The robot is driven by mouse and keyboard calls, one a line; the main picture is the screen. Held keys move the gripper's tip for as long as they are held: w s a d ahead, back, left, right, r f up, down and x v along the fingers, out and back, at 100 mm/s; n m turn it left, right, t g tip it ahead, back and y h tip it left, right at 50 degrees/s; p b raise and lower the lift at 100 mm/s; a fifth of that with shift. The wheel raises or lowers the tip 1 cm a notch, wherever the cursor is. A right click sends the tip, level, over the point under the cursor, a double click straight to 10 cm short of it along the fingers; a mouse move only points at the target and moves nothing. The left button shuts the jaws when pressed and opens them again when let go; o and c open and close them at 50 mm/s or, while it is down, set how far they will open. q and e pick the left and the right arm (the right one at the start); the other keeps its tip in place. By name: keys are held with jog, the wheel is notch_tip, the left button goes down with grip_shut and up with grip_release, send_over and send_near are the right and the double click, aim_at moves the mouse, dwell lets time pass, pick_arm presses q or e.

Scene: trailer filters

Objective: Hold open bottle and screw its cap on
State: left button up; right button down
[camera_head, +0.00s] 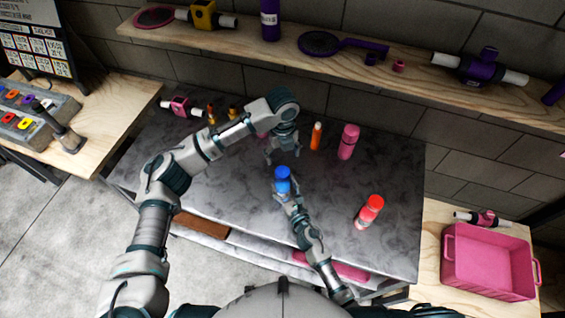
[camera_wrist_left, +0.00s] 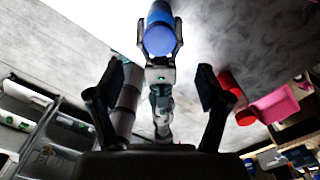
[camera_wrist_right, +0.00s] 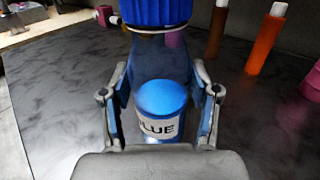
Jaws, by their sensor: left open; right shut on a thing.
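A blue bottle (camera_wrist_right: 160,125) with a "BLUE" label and clear upper body stands upright in my right gripper (camera_wrist_right: 158,95), whose fingers close on its sides. A ribbed blue cap (camera_wrist_right: 160,12) sits at its top; I cannot tell how tightly it is seated. In the head view the blue cap (camera_head: 282,173) is above my right gripper (camera_head: 288,200). My left gripper (camera_head: 282,157) is just above and behind the cap, fingers apart and empty. In the left wrist view the cap (camera_wrist_left: 160,40) lies beyond the open fingers of my left gripper (camera_wrist_left: 160,75), not between them.
On the dark table (camera_head: 240,200) stand an orange bottle (camera_head: 315,135), a pink bottle (camera_head: 348,142) and a red-capped bottle (camera_head: 369,211). A pink crate (camera_head: 487,288) is at the right. A wooden shelf (camera_head: 400,82) with purple parts runs behind. The table's front left is clear.

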pick_arm(q)
notch_tip(320, 180, up, 3)
jog(key=shift+f, duration=0.15)
pick_arm(e)
jog(key=shift+c, duration=1)
grip_release()
jog(key=shift+s, duration=0.1)
jog(key=v, duration=1.1)
jog(key=shift+s+d, duration=0.2)
jog(key=shift+s, duration=0.15)
jog(key=shift+f, duration=0.1)
